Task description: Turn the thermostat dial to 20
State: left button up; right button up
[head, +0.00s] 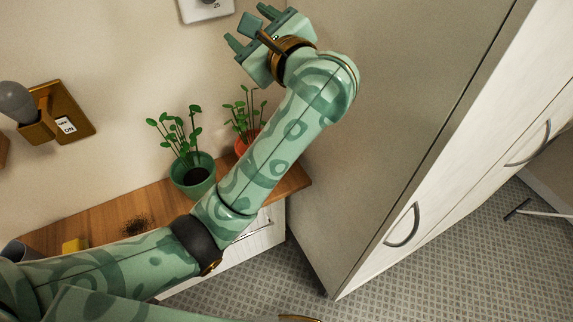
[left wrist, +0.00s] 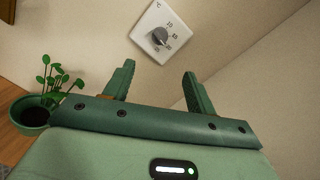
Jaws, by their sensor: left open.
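The thermostat is a white square plate with a round grey dial. Only its lower part (head: 206,10) shows at the top edge of the head view. In the left wrist view the whole plate (left wrist: 147,22) is on the wall, with the dial (left wrist: 159,36) at its middle and small numbers around it. The dial's exact setting is too small to read surely. My left gripper (head: 247,26) is open and empty, below and right of the thermostat in the head view. In the left wrist view its fingers (left wrist: 158,70) point toward the plate, apart from it. My right gripper is not in view.
A wooden shelf top (head: 95,215) below bears a plant in a green pot (head: 194,178), a plant in a red pot (head: 241,146), spilled soil (head: 137,224) and a yellow block (head: 74,245). A switch with a brass plate (head: 80,108) is left. A tall cabinet (head: 440,165) stands right.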

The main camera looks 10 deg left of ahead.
pick_arm(q)
jog(key=s+a+r+m+t, duration=0.1)
jog(key=s+r+m+t, duration=0.2)
jog(key=m+t, duration=0.45)
jog(key=s+r+m+t, duration=0.2)
jog(key=s+m+t, duration=0.2)
jog(key=m, duration=0.7)
jog(key=d+f+m+g+h+b, duration=0.2)
jog(key=f+m+h, duration=0.7)
jog(key=f+m, duration=0.5)
jog(key=w+d+f+m+g+h+b, duration=0.1)
jog(key=d+f+m+g+h+b, duration=0.1)
jog(key=f+m+g+h, duration=0.3)
notch_tip(320, 180, down, 10)
jog(key=d+m+h, duration=0.1)
jog(key=m+h, duration=0.3)
jog(key=m, duration=0.6)
jog(key=shift+w+d+h, duration=0.15)
jog(key=shift+w+h, duration=0.05)
jog(key=shift+h, duration=0.1)
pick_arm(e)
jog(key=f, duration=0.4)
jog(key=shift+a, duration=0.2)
pick_arm(q)
jog(key=shift+g, duration=0.25)
